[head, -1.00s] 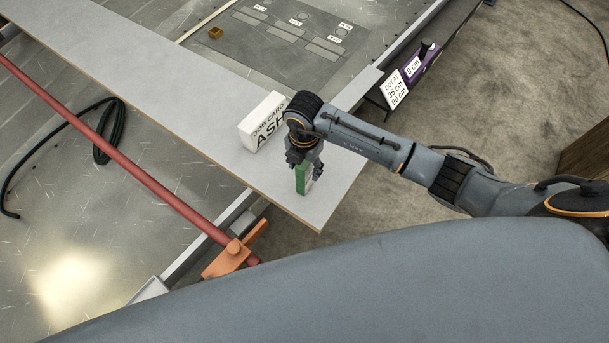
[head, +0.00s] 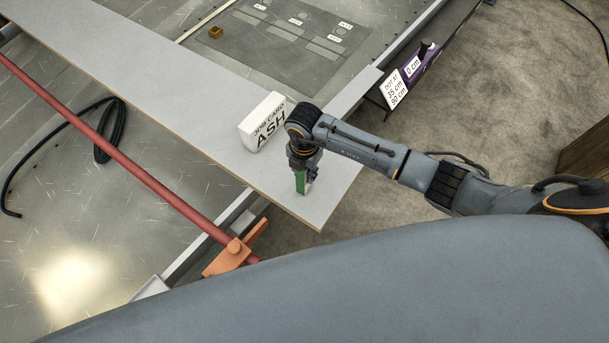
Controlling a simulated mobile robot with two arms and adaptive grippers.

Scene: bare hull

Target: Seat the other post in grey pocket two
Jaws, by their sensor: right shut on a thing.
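A green upright block, which looks like the post (head: 300,184), stands at the near end of the long pale board. My right gripper (head: 305,174) points down over it and is shut on it. The fingers hide its upper part, and its lower end appears to be at the board's surface. A dark grey plate (head: 257,49) lies beyond the board, with several lighter strips and small white labels. The labels are too small to read, so I cannot tell which pocket is two. My left gripper is not in view.
A white block reading "JOB CARD ASH" (head: 262,123) stands on the board (head: 150,90), left of my right gripper. A small brown block (head: 216,32) sits on the plate's left side. A red pipe (head: 140,172) with an orange clamp (head: 232,258) runs along the board's left.

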